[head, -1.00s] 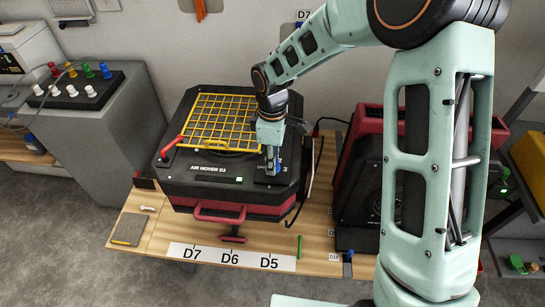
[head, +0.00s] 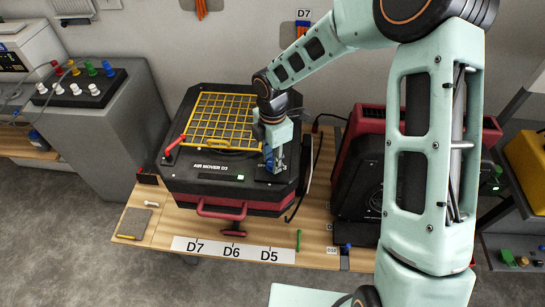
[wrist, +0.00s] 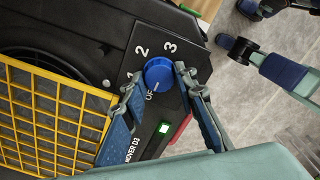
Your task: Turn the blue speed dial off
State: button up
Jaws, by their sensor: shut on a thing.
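The blue speed dial (wrist: 158,73) sits on a black plate with the white marks 2, 3 and OFF, and part of a 1, around it in the wrist view. In the head view my gripper (head: 274,168) points down at the front right corner of the air mover D3 (head: 190,187). There it hides the dial and most of its plate.
A yellow grille (head: 222,120) covers the air mover's top beside the dial. A red handle (head: 174,145) is at its left. A lit green switch (wrist: 163,128) is close to my fingers. Another red-and-black machine (head: 362,190) stands to the right. A green marker (head: 298,240) lies on the wooden bench (head: 315,240).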

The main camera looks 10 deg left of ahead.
dwell(0.4)
jog(key=o, duration=1.2)
jog(key=shift+c, duration=0.2)
notch_tip(320, 180, up, 12)
